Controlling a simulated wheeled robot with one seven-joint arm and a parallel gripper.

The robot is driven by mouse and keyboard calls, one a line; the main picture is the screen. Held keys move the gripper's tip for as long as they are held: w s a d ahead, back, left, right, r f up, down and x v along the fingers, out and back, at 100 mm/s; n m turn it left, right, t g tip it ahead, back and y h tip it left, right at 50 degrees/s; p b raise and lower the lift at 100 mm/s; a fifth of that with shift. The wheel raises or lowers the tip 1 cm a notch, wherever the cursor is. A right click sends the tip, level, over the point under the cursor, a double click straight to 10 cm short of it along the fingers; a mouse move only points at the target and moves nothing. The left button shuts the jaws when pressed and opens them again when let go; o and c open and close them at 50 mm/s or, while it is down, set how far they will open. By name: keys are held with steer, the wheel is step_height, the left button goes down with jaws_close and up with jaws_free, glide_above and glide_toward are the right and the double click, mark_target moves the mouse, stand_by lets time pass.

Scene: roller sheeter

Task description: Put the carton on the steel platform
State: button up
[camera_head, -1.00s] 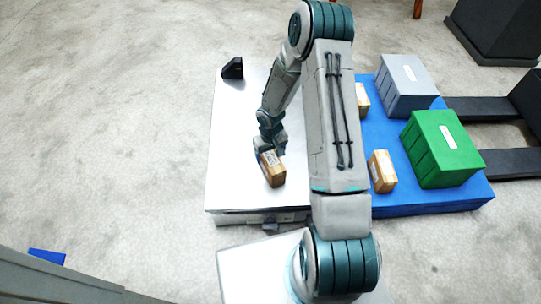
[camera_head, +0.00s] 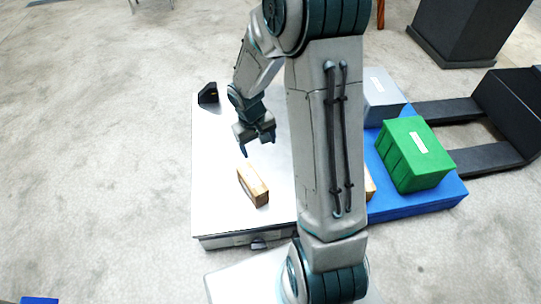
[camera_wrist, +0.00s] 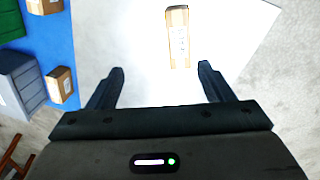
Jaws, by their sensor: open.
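A brown carton (camera_head: 253,185) rests on the steel platform (camera_head: 215,160), in its front part. It also shows in the wrist view (camera_wrist: 178,38), beyond my fingertips and apart from them, lying on the bright platform surface (camera_wrist: 120,35). My gripper (camera_head: 257,149) is above the platform, up and behind the carton in the head view. In the wrist view my gripper (camera_wrist: 161,76) has its two fingers spread wide with nothing between them.
A blue pallet (camera_head: 430,200) to the right bears a green crate (camera_head: 412,155) and a grey crate (camera_head: 382,98). Another carton (camera_head: 370,184) there is partly hidden by my arm. A small black block (camera_head: 208,93) sits at the platform's back left corner.

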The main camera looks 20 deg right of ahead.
steer(key=s+a+r+m+t+y, duration=0.1)
steer(key=s+a+r, duration=0.1)
steer(key=s+r, duration=1.4)
steer(key=shift+s, duration=0.6)
steer(key=shift+a, duration=0.1)
step_height(320, 180, up, 31)
steer(key=t+p, duration=0.1)
steer(key=p, duration=2.7)
steer(key=shift+m+t, duration=0.3)
steer(key=shift+m, duration=0.1)
